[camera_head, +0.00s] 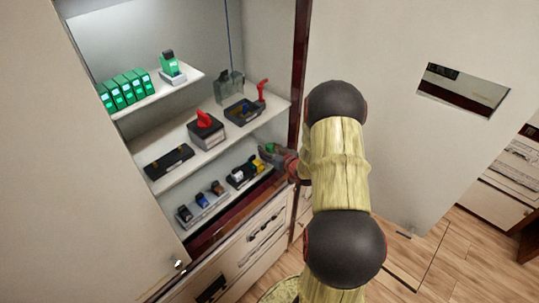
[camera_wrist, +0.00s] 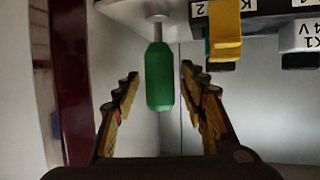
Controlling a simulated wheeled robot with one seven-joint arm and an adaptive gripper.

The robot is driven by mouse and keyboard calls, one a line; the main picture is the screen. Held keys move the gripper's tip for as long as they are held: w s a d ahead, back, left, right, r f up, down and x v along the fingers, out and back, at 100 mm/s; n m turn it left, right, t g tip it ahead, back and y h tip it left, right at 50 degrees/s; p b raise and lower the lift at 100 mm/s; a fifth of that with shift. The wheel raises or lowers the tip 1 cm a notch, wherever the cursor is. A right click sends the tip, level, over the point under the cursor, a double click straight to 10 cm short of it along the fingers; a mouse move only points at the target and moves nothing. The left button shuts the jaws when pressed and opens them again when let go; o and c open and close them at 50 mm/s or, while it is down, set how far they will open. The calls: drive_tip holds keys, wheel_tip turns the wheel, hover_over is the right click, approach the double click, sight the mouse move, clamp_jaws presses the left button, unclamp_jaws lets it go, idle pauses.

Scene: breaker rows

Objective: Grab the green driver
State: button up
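The green driver (camera_wrist: 159,80) has a rounded green handle and a thin grey shaft that meets a pale surface at the top of the wrist view. My gripper (camera_wrist: 158,76) is open, with one finger on each side of the handle. Gaps show between the handle and both fingers. In the head view my gripper (camera_head: 275,154) is at the right end of the lowest shelf, where a small green patch shows. That patch is too small to make out clearly.
A yellow switch (camera_wrist: 225,35) and labelled blocks stand close to the right finger. The lowest shelf also bears a rack of small breakers (camera_head: 202,203). A red-knobbed switch (camera_head: 205,122) sits above. The cabinet's dark red frame (camera_wrist: 70,80) is left of my gripper.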

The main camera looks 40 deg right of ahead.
drive_tip(key=c, duration=1)
drive_tip(key=shift+r, duration=0.1)
clamp_jaws()
